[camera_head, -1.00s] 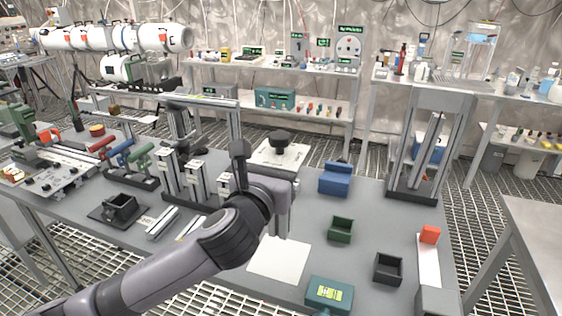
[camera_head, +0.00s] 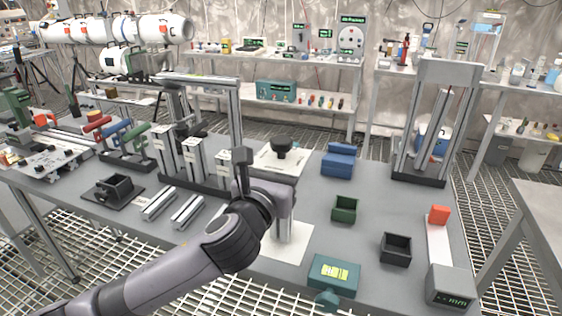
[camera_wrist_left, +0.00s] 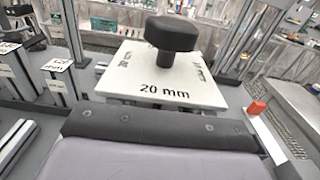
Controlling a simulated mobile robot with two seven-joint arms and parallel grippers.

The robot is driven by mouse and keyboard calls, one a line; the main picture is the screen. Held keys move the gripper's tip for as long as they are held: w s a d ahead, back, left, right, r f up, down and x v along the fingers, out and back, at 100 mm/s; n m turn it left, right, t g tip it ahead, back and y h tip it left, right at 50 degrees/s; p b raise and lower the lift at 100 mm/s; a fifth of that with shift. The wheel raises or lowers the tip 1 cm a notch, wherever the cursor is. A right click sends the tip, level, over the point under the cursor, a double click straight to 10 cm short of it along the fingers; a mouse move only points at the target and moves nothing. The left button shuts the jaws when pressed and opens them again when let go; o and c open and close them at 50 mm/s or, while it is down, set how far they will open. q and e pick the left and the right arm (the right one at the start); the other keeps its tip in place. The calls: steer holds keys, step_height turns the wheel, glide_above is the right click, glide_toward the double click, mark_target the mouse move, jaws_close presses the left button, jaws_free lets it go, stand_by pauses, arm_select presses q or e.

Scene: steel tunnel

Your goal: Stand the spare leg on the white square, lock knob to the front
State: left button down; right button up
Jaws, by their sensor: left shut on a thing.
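The spare leg is a silver post (camera_head: 285,228) with a wide white plate and a black round knob (camera_head: 281,144) on top. It looks upright. The plate, marked "20 mm" on its near edge, and the black knob (camera_wrist_left: 171,35) fill the middle of the left wrist view. My left gripper (camera_head: 283,196) is shut on the leg; its fingers are largely hidden behind my wrist. The leg's foot appears over the white square (camera_head: 297,246); I cannot tell whether it touches. No knob shows on the post's visible side. My right gripper is out of view.
Right of the leg are a green box (camera_head: 344,208), a dark box (camera_head: 396,249) and a blue block (camera_head: 338,160). A teal device (camera_head: 333,275) sits near the front edge. A rack of posts (camera_head: 194,160) stands to the left, with two loose bars (camera_head: 186,212) before it.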

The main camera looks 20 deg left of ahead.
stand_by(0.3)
arm_select(q)
steer(key=shift+f, duration=0.45)
steer(key=shift+c, duration=2.2)
jaws_free()
steer(key=shift+f, duration=0.15)
